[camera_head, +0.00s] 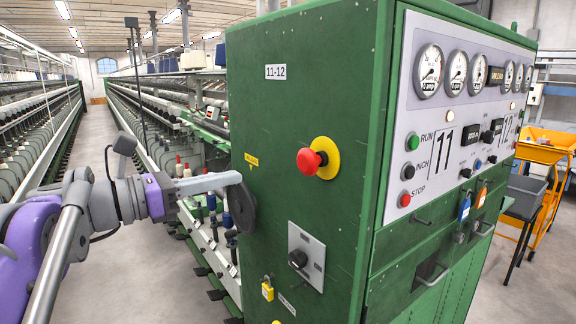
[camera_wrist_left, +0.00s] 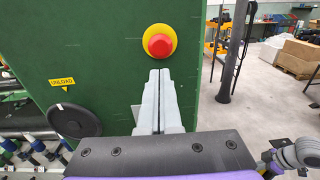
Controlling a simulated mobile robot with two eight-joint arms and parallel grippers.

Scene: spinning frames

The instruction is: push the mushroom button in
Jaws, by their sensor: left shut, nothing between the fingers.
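The mushroom button (camera_head: 310,160) is a red knob on a round yellow plate, on the green cabinet's side panel. It stands out from the plate. It also shows in the left wrist view (camera_wrist_left: 158,44), just above the fingertips in the picture. My left gripper (camera_head: 238,179) is shut and empty. In the head view its tips are left of the button and slightly lower, clearly apart from it. In the left wrist view the two grey fingers (camera_wrist_left: 160,74) lie side by side, pointing toward the panel. My right gripper is not in view.
A black round disc (camera_head: 241,208) is on the panel, close by the left gripper in the head view. A grey plate with a black knob (camera_head: 298,259) is below the button. A yellow padlock (camera_head: 267,290) hangs lower. Spinning machines (camera_head: 150,110) stand behind my left arm.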

